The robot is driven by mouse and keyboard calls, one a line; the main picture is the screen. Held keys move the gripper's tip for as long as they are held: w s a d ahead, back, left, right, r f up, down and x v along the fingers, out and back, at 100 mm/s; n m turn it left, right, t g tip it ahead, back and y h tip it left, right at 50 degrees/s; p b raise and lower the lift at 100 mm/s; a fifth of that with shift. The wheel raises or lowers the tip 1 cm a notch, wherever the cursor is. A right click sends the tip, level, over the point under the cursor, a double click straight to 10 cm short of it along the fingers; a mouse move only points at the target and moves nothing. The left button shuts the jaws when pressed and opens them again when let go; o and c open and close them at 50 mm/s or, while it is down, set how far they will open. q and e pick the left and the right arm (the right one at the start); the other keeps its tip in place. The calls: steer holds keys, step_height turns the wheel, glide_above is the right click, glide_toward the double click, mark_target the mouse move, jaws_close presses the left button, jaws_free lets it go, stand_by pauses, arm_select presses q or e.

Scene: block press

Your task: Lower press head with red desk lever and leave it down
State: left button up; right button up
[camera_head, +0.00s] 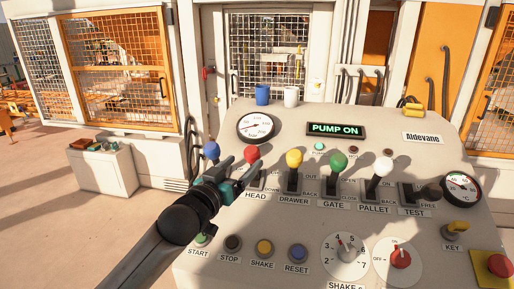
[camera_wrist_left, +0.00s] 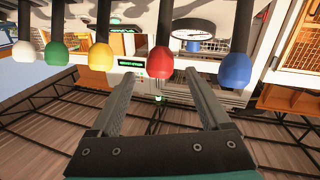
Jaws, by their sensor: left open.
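The red knob (camera_head: 251,154) tops the lever labelled HEAD on the control desk; its shaft is largely hidden by my left gripper (camera_head: 241,170). The gripper is open and empty, with its fingers pointing toward the red knob and close to it. In the left wrist view, the red knob (camera_wrist_left: 159,62) appears between and just beyond the two open fingertips (camera_wrist_left: 158,78). I cannot tell from these frames whether the fingers touch it. The press head cannot be made out behind the mesh window (camera_head: 268,55). My right gripper is not in view.
A blue knob (camera_head: 211,150) stands left of the red one and a yellow knob (camera_head: 294,159) right of it. Green (camera_head: 338,160) and white (camera_head: 383,167) knobs follow. Blue (camera_head: 262,95) and white (camera_head: 291,97) cups stand at the desk's back. The display (camera_head: 336,130) reads PUMP ON.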

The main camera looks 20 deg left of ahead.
mark_target(257, 150)
arm_select(q)
steer(key=shift+w+p, duration=0.65)
steer(key=shift+w, duration=3.7)
jaws_close()
